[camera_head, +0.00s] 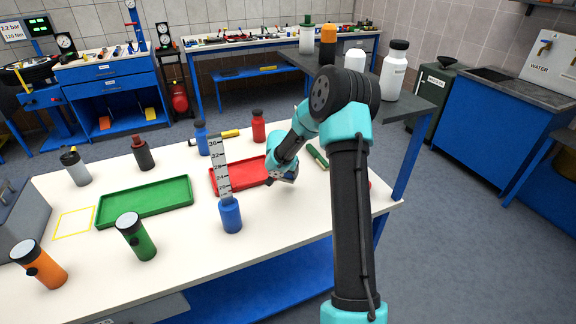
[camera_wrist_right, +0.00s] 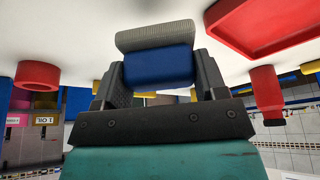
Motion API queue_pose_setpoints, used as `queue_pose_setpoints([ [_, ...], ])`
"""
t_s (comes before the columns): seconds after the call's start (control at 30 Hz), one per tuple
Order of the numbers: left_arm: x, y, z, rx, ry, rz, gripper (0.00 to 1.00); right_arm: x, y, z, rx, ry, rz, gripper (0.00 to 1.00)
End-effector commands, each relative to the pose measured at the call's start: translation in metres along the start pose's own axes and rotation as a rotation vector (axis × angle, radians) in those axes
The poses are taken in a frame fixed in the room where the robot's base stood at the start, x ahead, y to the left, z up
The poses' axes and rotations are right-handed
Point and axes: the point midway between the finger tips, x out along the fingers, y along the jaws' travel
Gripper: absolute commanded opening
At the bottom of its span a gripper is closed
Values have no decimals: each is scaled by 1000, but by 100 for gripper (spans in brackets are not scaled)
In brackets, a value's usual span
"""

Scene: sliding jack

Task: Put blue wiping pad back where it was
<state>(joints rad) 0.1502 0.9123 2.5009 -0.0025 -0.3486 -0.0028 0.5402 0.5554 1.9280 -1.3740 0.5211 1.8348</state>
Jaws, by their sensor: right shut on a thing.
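My right gripper (camera_head: 283,176) is at the right end of the red tray, low over the white table. In the right wrist view the gripper (camera_wrist_right: 159,72) is shut on the blue wiping pad (camera_wrist_right: 158,65), a blue block with a grey face, held between both fingers. In the head view the pad is mostly hidden by the gripper, and I cannot tell whether it touches the table. My left gripper is not in view.
The red tray (camera_head: 226,190) and green tray (camera_head: 146,211) lie on the table (camera_head: 180,260). A yellow outlined square (camera_head: 74,223) is at left.

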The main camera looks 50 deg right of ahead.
Motion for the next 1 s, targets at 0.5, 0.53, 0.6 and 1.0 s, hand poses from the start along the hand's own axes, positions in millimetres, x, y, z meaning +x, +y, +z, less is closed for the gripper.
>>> queue_pose_setpoints([
  [0.5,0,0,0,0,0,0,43,30,-24,-56,1,2,-1,43],
  [0.53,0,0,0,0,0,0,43,32,-26,-60,2,2,-1,43],
  [0.6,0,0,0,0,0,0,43,37,-30,-69,2,1,-1,43],
  [1.0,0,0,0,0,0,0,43,62,-49,-115,2,1,-1,43],
])
